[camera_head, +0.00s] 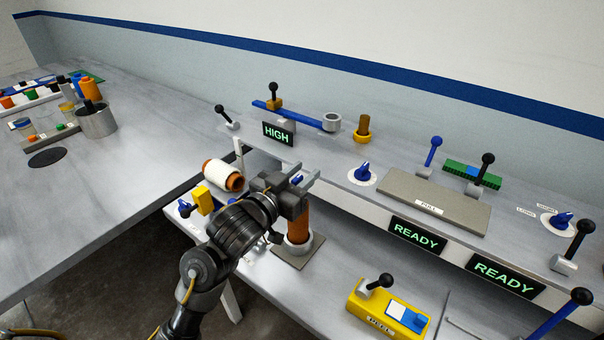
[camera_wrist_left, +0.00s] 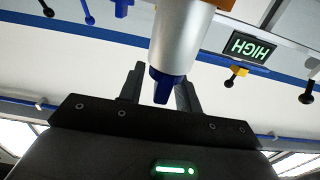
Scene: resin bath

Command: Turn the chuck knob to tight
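My left gripper (camera_head: 302,180) is open over the middle of the bench, by the upper end of a brown cylinder (camera_head: 300,222) on a grey plate. In the left wrist view a blue knob (camera_wrist_left: 164,86) sticks out of a silver cylinder (camera_wrist_left: 180,42). The knob lies between the two fingers of the left gripper (camera_wrist_left: 160,90), with a visible gap beside it. A bit of blue shows between the fingers in the head view, the rest hidden by the gripper. Whether either finger touches the knob cannot be told. My right gripper is not in view.
The shelf behind carries a HIGH sign (camera_head: 278,134), a blue dial (camera_head: 363,172) and several levers. A yellow PEEL box (camera_head: 388,310) sits at the front right.

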